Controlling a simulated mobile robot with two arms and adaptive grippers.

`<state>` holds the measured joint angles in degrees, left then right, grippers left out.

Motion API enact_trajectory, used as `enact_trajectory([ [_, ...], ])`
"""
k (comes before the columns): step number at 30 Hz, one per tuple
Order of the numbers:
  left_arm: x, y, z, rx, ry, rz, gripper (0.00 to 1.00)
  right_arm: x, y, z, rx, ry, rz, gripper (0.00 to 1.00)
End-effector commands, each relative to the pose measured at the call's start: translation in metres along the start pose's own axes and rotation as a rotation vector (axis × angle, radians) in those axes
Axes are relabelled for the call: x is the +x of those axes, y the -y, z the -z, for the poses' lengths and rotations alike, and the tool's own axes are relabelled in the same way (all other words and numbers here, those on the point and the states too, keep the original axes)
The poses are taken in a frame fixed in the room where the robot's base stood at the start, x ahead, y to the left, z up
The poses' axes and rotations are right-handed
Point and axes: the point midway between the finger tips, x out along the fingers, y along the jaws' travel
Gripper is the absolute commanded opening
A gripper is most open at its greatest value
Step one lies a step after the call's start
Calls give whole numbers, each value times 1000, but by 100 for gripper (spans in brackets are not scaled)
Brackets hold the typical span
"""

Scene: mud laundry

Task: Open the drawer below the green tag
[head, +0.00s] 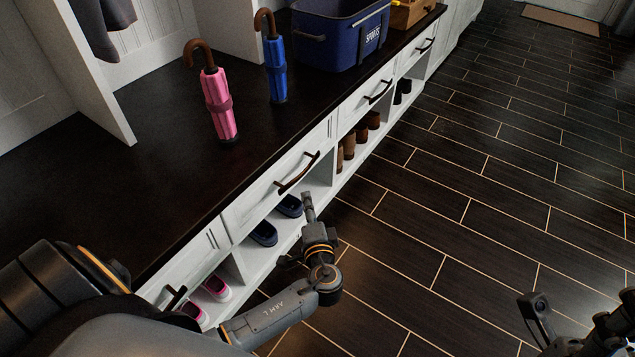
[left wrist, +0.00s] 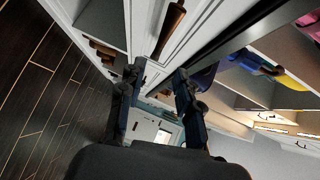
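A white drawer (head: 252,207) with a dark curved handle (head: 297,172) sits under the dark bench top in the head view. Other drawers in the row carry similar handles, at the far end (head: 425,46), in the middle (head: 378,91) and at the near end (head: 176,297). I see no green tag in either view. My left gripper (head: 296,232) is in front of the shoe cubbies, below the nearer middle handle and apart from it. Its fingers are spread and empty in the left wrist view (left wrist: 159,72), with a handle (left wrist: 170,28) beyond them. My right gripper (head: 535,308) is partly seen at the lower right.
Pink (head: 218,105) and blue (head: 275,68) umbrellas stand on the bench top (head: 130,165), with a blue bin (head: 340,35) farther back. Open cubbies below the drawers hold shoes, including dark blue ones (head: 264,234). The dark tiled floor (head: 460,200) is clear.

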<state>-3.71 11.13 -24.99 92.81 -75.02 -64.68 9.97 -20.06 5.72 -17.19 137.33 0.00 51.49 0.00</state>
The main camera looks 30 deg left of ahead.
Motion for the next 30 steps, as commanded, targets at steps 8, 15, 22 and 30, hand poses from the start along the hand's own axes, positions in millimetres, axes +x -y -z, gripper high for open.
enact_trajectory([
  [8,34,1,0,-1,1,9,34,-10,0,0,0,-7,0,40],
  [15,87,0,0,-1,1,7,34,-12,0,-4,-4,-40,14,40],
  [22,124,0,0,-1,1,5,34,-5,0,-7,-10,-78,30,40],
  [30,138,2,0,0,0,3,34,0,0,-7,-12,-91,36,40],
])
